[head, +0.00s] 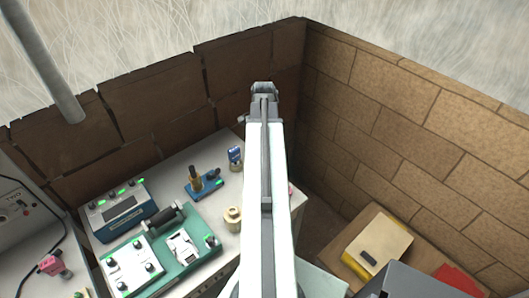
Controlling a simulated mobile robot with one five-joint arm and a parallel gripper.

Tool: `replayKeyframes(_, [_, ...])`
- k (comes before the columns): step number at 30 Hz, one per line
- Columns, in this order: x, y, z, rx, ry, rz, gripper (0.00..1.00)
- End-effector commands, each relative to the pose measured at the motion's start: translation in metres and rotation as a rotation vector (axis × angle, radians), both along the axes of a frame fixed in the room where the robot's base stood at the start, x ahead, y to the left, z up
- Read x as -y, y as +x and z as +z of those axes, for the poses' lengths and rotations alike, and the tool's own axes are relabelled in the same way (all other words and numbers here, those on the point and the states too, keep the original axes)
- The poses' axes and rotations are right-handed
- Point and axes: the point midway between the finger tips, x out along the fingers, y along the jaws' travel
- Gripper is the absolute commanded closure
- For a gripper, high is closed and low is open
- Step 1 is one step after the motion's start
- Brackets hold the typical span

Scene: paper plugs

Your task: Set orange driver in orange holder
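I cannot make out a clearly orange driver or an orange holder in the head view. A tan-gold upright cylinder (195,177) stands at the left part of a small blue base (207,186) on the table; I cannot tell whether it is a driver. My gripper (264,88) is at the far end of my raised arm, near the wall corner, above and beyond the table. Its fingers are small and seen from behind, so their opening does not show. My arm hides part of the table's right side.
The grey table (187,157) holds a blue meter box (122,208), a green board (196,243), a cream knob-like piece (233,217) and a small blue-white item (235,155). A pink piece (54,265) lies left. Brick walls (390,130) close the back and right. A yellow box (378,244) is lower right.

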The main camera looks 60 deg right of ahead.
Motion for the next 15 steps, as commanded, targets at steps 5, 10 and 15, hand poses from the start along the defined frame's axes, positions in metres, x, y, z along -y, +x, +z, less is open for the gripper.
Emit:
replayKeyframes(5, [0.0002,-0.0003,-0.01,0.0,0.0,-0.001,1.0])
replayKeyframes(10, [0.0003,-0.0003,-0.0115,0.0,0.0,-0.001,1.0])
replayKeyframes(15, [0.0004,-0.0006,-0.0126,0.0,0.0,-0.001,0.53])
